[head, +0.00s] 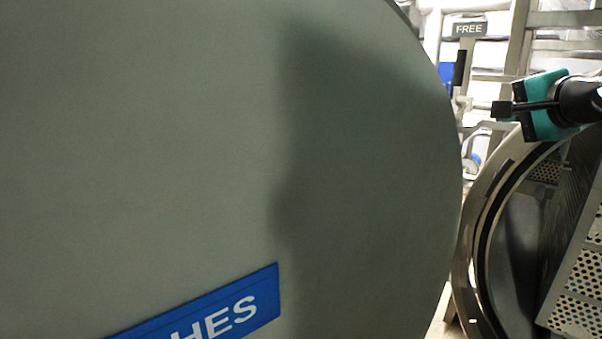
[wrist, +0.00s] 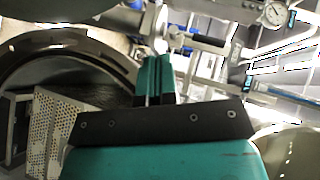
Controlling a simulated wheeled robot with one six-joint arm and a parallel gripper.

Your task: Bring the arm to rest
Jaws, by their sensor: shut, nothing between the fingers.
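My gripper (head: 503,109) is at the upper right of the head view, in front of the upper rim of the round autoclave opening (head: 470,265). It is raised and apart from what is around it, as far as I can see. In the wrist view its two teal fingers (wrist: 153,72) are together with nothing between them. The vessel opening (wrist: 100,48) shows at the left of that view, beyond the fingers.
A large grey round door (head: 180,150) fills most of the head view, with a blue label (head: 225,315) reading "HES". A perforated metal basket (head: 580,290) is inside the vessel. A "FREE" sign (head: 469,29) and pipework stand behind. A pressure gauge (wrist: 275,13) shows in the wrist view.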

